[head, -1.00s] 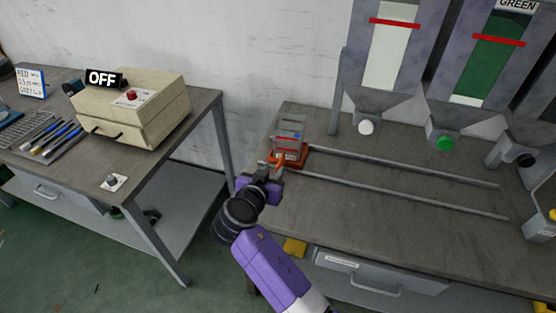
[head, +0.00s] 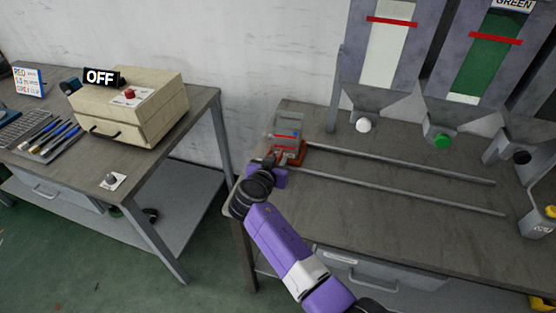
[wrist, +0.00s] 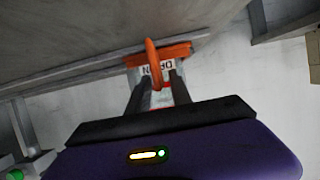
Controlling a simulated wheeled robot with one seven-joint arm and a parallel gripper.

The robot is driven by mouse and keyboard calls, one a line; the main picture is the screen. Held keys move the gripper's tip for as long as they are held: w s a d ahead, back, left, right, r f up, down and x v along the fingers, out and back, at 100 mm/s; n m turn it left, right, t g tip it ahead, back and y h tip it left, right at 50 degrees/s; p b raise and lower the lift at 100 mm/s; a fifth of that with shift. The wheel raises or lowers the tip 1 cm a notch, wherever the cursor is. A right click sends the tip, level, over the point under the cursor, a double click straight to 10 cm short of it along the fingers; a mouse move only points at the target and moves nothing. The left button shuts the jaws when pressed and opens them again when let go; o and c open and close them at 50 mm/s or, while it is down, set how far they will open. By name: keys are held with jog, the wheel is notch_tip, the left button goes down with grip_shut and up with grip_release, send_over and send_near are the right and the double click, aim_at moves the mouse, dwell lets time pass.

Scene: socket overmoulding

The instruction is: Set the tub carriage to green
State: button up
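The tub carriage (head: 290,155) has an orange base and a clear tub (head: 285,125) with red and blue marks. It sits at the left end of two rails (head: 400,163). The green hopper (head: 490,50), labelled GREEN, stands to its right with a green knob (head: 441,140) under its outlet. My gripper (head: 272,163) is at the carriage's front left side. In the wrist view its dark fingers (wrist: 157,82) stand apart on either side of the carriage's orange handle (wrist: 152,58), with gaps visible. The inside of the tub is unclear.
A white hopper (head: 388,50) with a white knob (head: 364,125) stands between the carriage and the green hopper. A third hopper is partly cut off at right. A beige machine (head: 130,110) marked OFF is on the left table. The rails are clear rightward.

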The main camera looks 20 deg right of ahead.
grip_shut()
dwell(1.2)
